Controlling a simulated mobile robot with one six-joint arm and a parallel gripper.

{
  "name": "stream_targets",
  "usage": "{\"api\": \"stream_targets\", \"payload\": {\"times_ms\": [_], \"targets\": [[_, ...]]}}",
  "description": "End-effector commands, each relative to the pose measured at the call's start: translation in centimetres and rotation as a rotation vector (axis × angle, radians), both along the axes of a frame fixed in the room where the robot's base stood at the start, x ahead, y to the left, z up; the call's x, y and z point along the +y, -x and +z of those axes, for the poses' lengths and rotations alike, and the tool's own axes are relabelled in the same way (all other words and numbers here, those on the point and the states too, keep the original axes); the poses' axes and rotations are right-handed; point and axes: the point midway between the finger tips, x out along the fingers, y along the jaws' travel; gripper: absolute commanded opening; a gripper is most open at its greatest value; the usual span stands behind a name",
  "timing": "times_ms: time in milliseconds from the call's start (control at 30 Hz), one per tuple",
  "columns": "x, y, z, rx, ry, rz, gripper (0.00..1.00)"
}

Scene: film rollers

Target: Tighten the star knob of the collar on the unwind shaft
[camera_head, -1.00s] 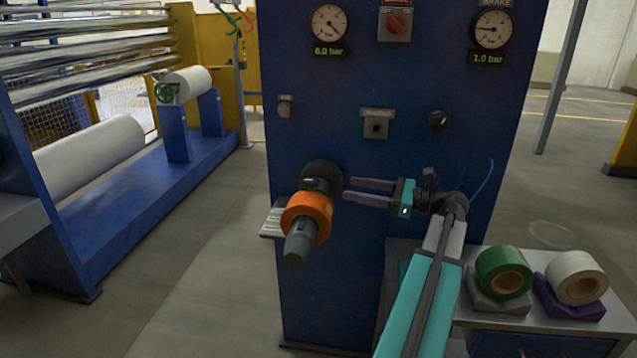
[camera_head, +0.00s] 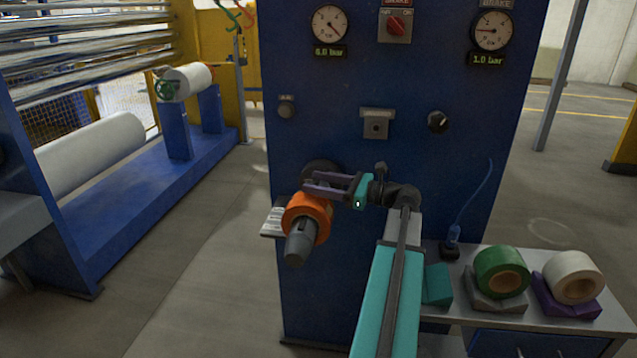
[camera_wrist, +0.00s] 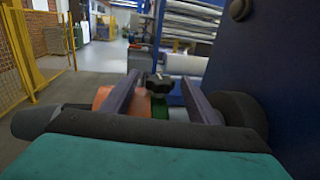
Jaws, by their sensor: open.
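The unwind shaft (camera_head: 299,248) is grey and juts from the blue cabinet toward the camera. An orange collar (camera_head: 306,211) sits around it and also shows in the wrist view (camera_wrist: 122,104), partly behind a finger. The black star knob (camera_wrist: 158,82) shows in the wrist view in the gap between my two fingers. In the head view my fingers largely hide it. My gripper (camera_head: 310,181) is open, its purple fingers level and reaching left over the shaft, just above and behind the orange collar. I cannot tell whether a finger touches the knob.
A side bench (camera_head: 455,310) at right holds a green roll (camera_head: 502,270) and a white roll (camera_head: 574,275). Floor left of the shaft is clear.

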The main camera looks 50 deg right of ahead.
Motion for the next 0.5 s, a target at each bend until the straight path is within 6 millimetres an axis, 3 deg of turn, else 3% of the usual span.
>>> {"api": "stream_targets", "payload": {"times_ms": [267,500], "targets": [[0.01,-0.08,-0.02,0.0,0.0,-0.001,0.54],[0.01,-0.06,-0.02,0.0,0.0,0.0,0.17]]}}
